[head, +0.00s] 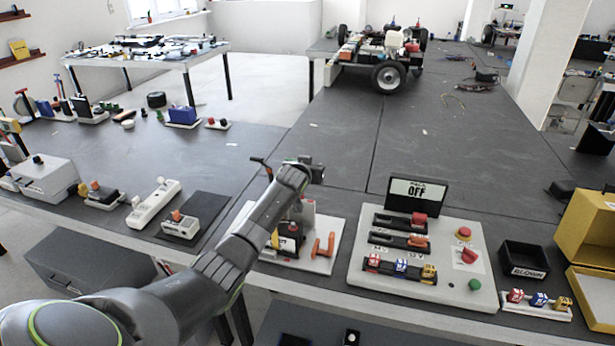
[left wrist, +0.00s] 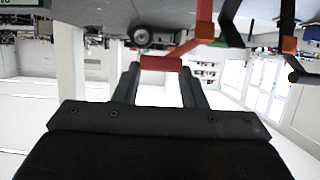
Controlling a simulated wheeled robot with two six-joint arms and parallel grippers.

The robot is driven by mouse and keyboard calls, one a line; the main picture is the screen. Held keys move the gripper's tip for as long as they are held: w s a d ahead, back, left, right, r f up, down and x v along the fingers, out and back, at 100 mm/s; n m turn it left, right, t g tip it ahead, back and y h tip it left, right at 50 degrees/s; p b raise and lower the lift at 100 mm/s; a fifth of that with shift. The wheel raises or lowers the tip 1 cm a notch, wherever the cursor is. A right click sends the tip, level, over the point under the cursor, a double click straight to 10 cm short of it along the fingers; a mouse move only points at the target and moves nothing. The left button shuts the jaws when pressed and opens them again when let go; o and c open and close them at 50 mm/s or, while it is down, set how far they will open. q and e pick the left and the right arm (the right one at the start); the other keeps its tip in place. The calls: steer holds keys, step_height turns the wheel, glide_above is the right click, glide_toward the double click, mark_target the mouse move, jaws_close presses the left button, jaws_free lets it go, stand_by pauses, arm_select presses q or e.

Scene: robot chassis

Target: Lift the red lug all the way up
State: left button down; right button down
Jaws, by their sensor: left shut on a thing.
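The red lug (left wrist: 166,63), a bent red bar, shows in the left wrist view with its end between my fingertips. My left gripper (left wrist: 158,74) is shut on this end. In the head view, my left gripper (head: 311,170) is above a white board (head: 316,262) that carries a black block and an orange handle (head: 323,245). My arm hides much of that board and of the lug there. Dark levers with orange parts (left wrist: 289,45) stand beside the lug in the wrist view. My right gripper is in neither view.
A switch panel (head: 354,270) with a display reading OFF (head: 416,193) stands right of the board. A black bin (head: 524,259) and a yellow box (head: 585,230) are farther right. The grey table (head: 440,150) behind is mostly clear, with a wheeled chassis (head: 375,50) at the back.

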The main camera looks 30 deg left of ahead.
arm_select(q)
steer(key=shift+w+a+r+g, duration=0.15)
steer(key=shift+w+r+g, duration=0.15)
steer(key=shift+w+r, duration=0.35)
steer(key=shift+w+a+r+g+p, duration=0.1)
steer(key=shift+w+r+g+p, duration=0.2)
steer(key=shift+r+g, duration=0.1)
steer(key=c, duration=1.3)
jaws_free()
steer(key=shift+c, duration=0.2)
steer(key=o, duration=0.5)
steer(key=shift+w+a+f, duration=0.1)
steer(key=shift+w+f, duration=0.2)
steer(key=shift+f, duration=0.05)
steer(key=shift+c, duration=0.2)
steer(key=shift+s+f, duration=0.1)
steer(key=shift+s, duration=0.2)
steer(key=b+v, duration=0.2)
steer(key=v, duration=1.4)
steer(key=shift+s+a+r, duration=0.2)
steer(key=shift+r, duration=0.2)
